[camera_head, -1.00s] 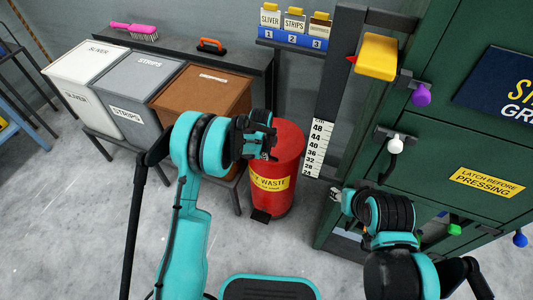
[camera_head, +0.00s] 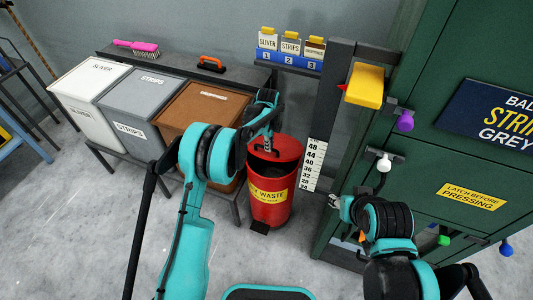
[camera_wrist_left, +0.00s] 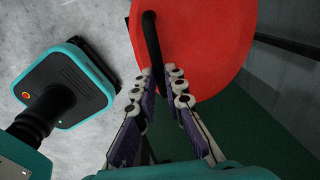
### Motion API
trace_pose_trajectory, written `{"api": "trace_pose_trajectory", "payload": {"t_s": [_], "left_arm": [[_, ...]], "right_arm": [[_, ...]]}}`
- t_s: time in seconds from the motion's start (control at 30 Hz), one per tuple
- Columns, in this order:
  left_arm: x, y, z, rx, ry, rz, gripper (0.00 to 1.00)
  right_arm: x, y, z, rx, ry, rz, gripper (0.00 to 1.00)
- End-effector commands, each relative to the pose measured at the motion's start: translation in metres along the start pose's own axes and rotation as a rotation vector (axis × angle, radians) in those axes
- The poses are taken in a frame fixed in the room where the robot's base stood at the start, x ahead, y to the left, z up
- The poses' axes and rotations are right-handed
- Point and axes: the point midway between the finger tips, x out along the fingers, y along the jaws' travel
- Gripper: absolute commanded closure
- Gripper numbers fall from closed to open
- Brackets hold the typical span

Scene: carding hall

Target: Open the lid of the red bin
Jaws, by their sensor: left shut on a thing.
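The red bin (camera_head: 270,212) with a yellow waste label stands on the floor in the middle of the head view. Its red lid (camera_head: 288,148) is tilted up, with a dark gap at its front left. My left gripper (camera_head: 266,138) is at the lid. In the left wrist view, its fingers (camera_wrist_left: 161,82) are shut on the black lid handle (camera_wrist_left: 151,38), and the red lid (camera_wrist_left: 200,45) fills the top. My right gripper (camera_head: 335,201) is near the green cabinet, mostly hidden by its own wrist, and its fingers are unclear.
White (camera_head: 85,110), grey (camera_head: 135,125) and brown (camera_head: 190,112) lidded bins stand left of the red bin. A height scale (camera_head: 313,165) and a green cabinet (camera_head: 440,150) with coloured knobs stand close on its right. The floor in front is clear.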

Motion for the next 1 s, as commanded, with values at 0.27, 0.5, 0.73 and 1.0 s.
{"api": "trace_pose_trajectory", "payload": {"t_s": [0.27,0.5,0.73,1.0], "left_arm": [[-0.028,-0.036,0.0,0.0,-0.002,-0.014,1.0],[-0.035,-0.048,-0.001,-0.001,-0.001,-0.014,1.0],[-0.035,-0.05,-0.001,0.0,0.0,-0.014,1.0],[-0.034,-0.05,-0.002,0.0,0.001,-0.014,0.72]], "right_arm": [[-0.016,0.0,-0.011,0.0,0.0,0.0,0.6],[-0.019,0.0,-0.014,0.0,0.0,0.0,0.6],[-0.019,0.0,-0.014,0.0,0.0,0.0,0.6],[-0.019,0.0,-0.014,0.0,0.0,0.0,0.6]]}}
